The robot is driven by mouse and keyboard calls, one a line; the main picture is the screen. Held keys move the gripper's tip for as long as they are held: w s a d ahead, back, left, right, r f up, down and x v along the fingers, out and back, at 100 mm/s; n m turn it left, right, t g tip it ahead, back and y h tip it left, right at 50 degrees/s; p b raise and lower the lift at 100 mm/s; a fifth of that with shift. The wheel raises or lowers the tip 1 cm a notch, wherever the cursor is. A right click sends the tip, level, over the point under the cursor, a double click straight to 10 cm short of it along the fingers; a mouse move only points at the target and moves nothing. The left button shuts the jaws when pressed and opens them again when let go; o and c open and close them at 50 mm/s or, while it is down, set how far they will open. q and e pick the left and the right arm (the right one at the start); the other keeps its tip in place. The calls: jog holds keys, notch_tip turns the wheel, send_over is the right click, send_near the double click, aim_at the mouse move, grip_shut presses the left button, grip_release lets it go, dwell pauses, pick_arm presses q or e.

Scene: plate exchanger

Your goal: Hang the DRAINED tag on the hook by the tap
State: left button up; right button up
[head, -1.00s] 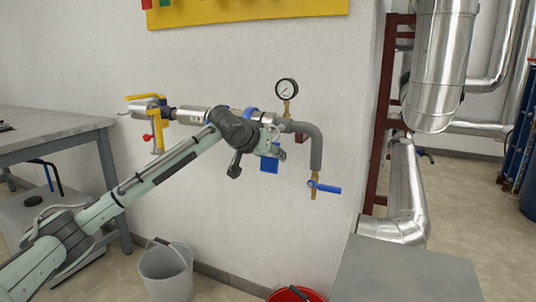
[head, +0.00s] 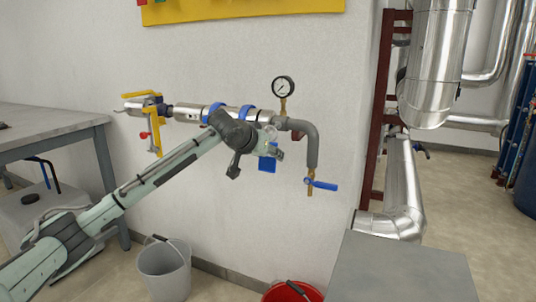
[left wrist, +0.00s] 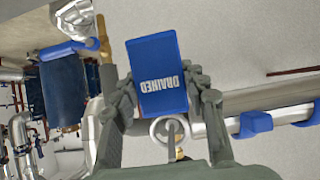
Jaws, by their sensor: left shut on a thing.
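The DRAINED tag (head: 267,163) is a blue plate held in my left gripper (head: 277,150), in front of the wall and the pipe. In the left wrist view the tag (left wrist: 158,75) sits between the fingers of my left gripper (left wrist: 162,90), its white lettering upside down. The tap (head: 322,185) has a blue lever and a brass body at the foot of the grey pipe, to the right of the tag and apart from it. Its blue lever also shows in the left wrist view (left wrist: 62,50). I cannot make out the hook. My right gripper is not in view.
A pressure gauge (head: 283,87) stands on the pipe above the gripper. A yellow-handled valve (head: 154,125) is at the pipe's left end. A grey bucket (head: 165,272) and a red bucket (head: 292,293) stand below. A grey block (head: 405,270) fills the lower right.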

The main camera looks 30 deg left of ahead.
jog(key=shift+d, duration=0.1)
pick_arm(q)
jog(key=o, duration=1.2)
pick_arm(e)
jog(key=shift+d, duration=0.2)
